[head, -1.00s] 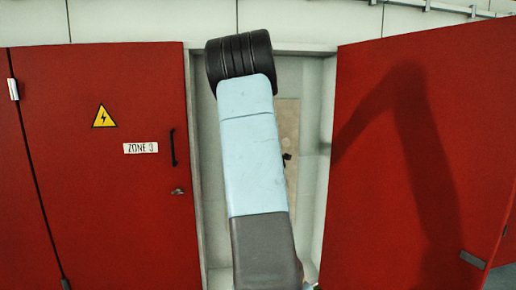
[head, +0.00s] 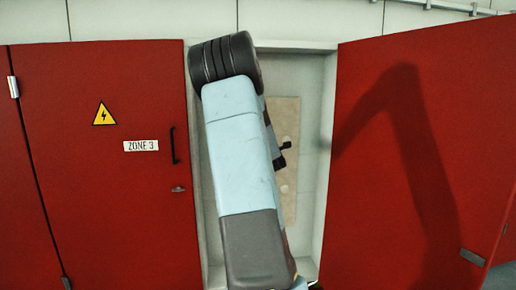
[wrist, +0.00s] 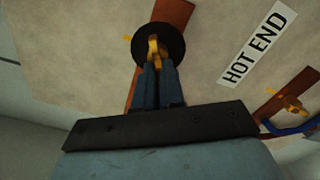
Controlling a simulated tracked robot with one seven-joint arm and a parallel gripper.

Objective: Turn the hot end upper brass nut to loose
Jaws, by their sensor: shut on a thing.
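In the wrist view, the upper brass nut (wrist: 154,48) of the hot end is winged and sits in front of a round black disc (wrist: 176,42) on a brown bar (wrist: 176,12). My gripper (wrist: 157,72) is shut on this nut, with its blue-grey fingers pointing at the panel. The white HOT END label (wrist: 258,43) lies to the right, tilted in this view. A second brass nut (wrist: 290,102) sits on another brown bar at the right edge, with a blue part by it.
In the head view, the beige panel (head: 290,125) stands inside an open cabinet recess. A closed red door (head: 90,210) marked ZONE 3 is to the left, and an open red door (head: 370,120) swings out to the right. My arm fills the left part of the opening.

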